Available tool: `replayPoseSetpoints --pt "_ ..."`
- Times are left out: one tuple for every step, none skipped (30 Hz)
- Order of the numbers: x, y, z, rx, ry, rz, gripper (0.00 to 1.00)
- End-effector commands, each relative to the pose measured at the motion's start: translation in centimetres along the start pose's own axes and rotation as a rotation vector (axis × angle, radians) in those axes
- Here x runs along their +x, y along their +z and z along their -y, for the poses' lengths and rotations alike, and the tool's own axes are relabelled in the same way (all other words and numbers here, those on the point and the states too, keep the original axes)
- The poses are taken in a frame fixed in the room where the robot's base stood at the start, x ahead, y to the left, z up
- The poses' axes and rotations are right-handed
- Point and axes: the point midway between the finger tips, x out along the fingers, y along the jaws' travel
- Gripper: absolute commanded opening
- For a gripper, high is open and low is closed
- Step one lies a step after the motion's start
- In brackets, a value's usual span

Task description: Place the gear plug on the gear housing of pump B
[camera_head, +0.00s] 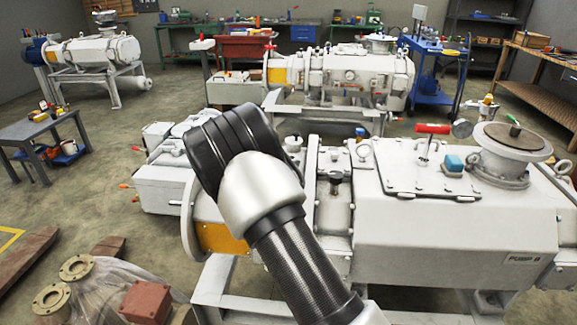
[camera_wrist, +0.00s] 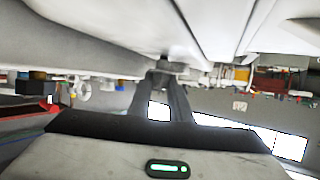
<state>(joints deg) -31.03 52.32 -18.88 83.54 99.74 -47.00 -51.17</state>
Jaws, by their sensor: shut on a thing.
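Pump B (camera_head: 460,235), a large light-grey machine with a "PUMP B" label, fills the right front of the head view. My arm crosses in front of its left part and hides some of its housing there. My gripper is hidden in the head view. In the wrist view my gripper (camera_wrist: 164,75) has its dark fingers closed together on a small dark grey piece (camera_wrist: 163,63), which looks like the gear plug. Pale machine surfaces lie close around the fingertips; whether the piece touches them I cannot tell. The gear housing's opening is not clearly visible.
Another pump (camera_head: 340,75) stands behind. A wrapped flanged part (camera_head: 90,290) and a red box (camera_head: 146,302) lie at the front left.

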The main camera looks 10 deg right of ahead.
Motion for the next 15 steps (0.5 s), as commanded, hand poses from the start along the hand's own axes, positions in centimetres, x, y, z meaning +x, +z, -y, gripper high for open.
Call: replayPoseSetpoints --pt "0.02 -0.09 0.03 0.002 -0.001 -0.002 0.00" --pt "0.00 -0.15 0.03 0.002 -0.001 -0.002 0.00" --pt "-0.01 -0.18 0.02 0.003 -0.001 -0.002 0.00" --pt "-0.01 -0.18 0.02 0.002 -0.001 -0.002 0.00" --pt "-0.01 -0.17 0.02 0.002 0.000 -0.002 0.00" --pt "0.00 -0.16 0.02 0.002 0.000 -0.001 0.00" --pt "0.01 -0.12 0.02 0.002 0.000 -0.001 0.00" --pt "0.04 -0.05 0.01 0.002 0.000 -0.001 0.00" --pt "0.09 0.06 0.01 0.002 0.000 -0.001 0.00" --pt "0.12 0.15 0.01 0.002 0.000 -0.001 0.00" --pt "0.12 0.16 0.03 0.002 -0.001 -0.001 0.21" --pt "0.11 0.15 0.02 0.002 -0.001 -0.001 0.28" --pt "0.11 0.15 0.02 0.002 -0.001 -0.001 0.33" --pt "0.11 0.15 0.02 0.002 -0.001 -0.001 0.36" --pt "0.11 0.15 0.02 0.002 -0.001 -0.001 0.36"
